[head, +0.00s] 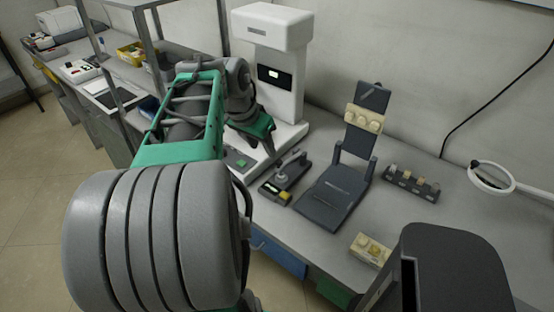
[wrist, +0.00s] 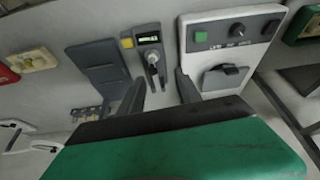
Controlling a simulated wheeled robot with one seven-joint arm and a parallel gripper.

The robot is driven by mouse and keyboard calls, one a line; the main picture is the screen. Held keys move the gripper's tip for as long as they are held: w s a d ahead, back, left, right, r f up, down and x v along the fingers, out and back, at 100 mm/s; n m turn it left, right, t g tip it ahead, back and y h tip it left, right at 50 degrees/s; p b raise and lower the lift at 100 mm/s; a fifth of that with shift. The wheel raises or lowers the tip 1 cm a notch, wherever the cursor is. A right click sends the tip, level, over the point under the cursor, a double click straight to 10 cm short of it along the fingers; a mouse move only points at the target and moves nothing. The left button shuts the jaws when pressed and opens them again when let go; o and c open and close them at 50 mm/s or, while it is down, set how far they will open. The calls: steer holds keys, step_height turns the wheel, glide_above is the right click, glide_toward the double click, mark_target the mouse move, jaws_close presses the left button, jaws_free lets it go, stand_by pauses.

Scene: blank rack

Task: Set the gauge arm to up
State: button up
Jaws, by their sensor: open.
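A small dark device (head: 273,189) with a yellow button sits on the bench and seems to be the gauge. Its light grey arm (head: 291,161) stands up at a slant from its top. In the wrist view the device shows a small lit display (wrist: 148,39), and the arm (wrist: 152,61) with its rounded end points toward me. My gripper (head: 268,150) is above and just left of the device in the head view. In the wrist view its fingers (wrist: 160,88) are apart, with the arm between and beyond them. I cannot tell the arm's exact setting.
A tall white machine (head: 278,75) stands close behind my gripper. In the wrist view, its base (wrist: 229,60) has a green button and a knob. A dark hinged stand (head: 335,197) is right of the device, with a slotted rack (head: 411,184) beyond it.

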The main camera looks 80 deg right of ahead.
mark_target(279, 161)
steer(key=shift+m, duration=0.4)
steer(key=s+d+f, duration=0.1)
steer(key=f, duration=0.1)
steer(key=s+d+f, duration=0.1)
steer(key=f, duration=0.1)
steer(key=s+d+f, duration=0.1)
steer(key=f, duration=0.2)
steer(key=shift+s+d, duration=0.2)
steer(key=shift+d, duration=0.1)
jaws_close()
stand_by(0.7)
